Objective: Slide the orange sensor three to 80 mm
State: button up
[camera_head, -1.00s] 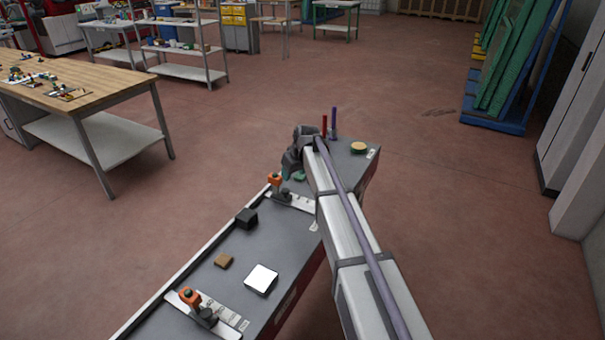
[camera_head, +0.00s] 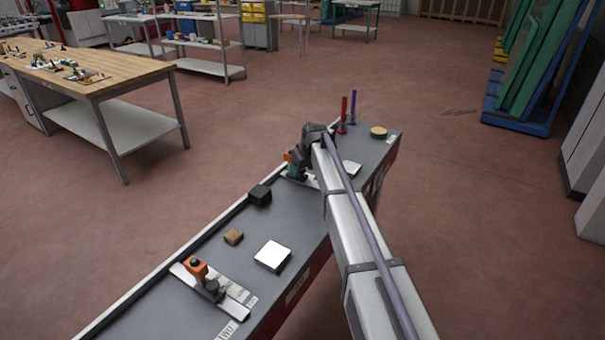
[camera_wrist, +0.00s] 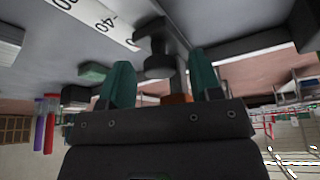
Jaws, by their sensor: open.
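Another orange sensor (camera_head: 197,267) stands on the near scale (camera_head: 235,293). I cannot tell from labels which is three.
On the bench (camera_head: 190,310) are a black block (camera_head: 260,195), a brown block (camera_head: 233,237), a white pad (camera_head: 272,255) and a round tan-topped disc (camera_head: 378,132). Red (camera_head: 343,113) and purple (camera_head: 352,106) rods stand upright at the far end. A wooden table (camera_head: 95,75) stands at left.

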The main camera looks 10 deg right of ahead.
jog(key=shift+c, duration=0.2)
jog(key=shift+r, duration=0.1)
grip_shut()
jog(key=s+d, duration=0.5)
jog(key=shift+d, duration=0.35)
jog(key=shift+o, duration=0.2)
grip_release()
jog(key=shift+w+d, duration=0.1)
jog(key=shift+r, duration=0.1)
jog(key=p+v, duration=1)
jog(key=shift+s+r, duration=0.2)
jog(key=shift+s, duration=0.05)
